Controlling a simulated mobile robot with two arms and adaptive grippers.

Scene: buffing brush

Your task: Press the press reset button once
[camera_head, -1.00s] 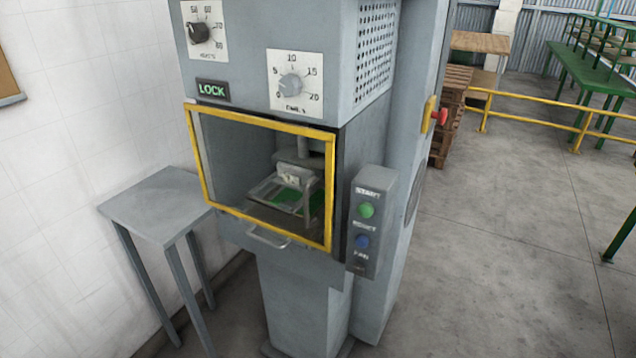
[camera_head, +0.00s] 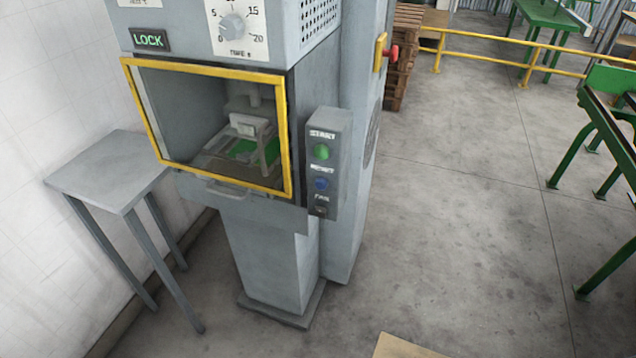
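The grey press (camera_head: 265,250) stands in the middle of the view, with a yellow-framed window (camera_head: 205,72) on its front. A grey control box (camera_head: 342,150) is mounted at the right of the window. It carries a green button (camera_head: 321,151) under a START label. Below that is a blue button (camera_head: 321,184) under a blurred label that seems to read RESET. A small dark round part (camera_head: 320,210) sits at the bottom of the box. Neither of my grippers shows in the view, and nothing touches the buttons.
A small grey table (camera_head: 110,168) stands at the left by the white wall. A red knob (camera_head: 391,51) sticks out from the press's right side. A yellow rail (camera_head: 490,62) and green benches stand behind. The floor at the right is mostly clear; a tan board's corner (camera_head: 405,348) shows below.

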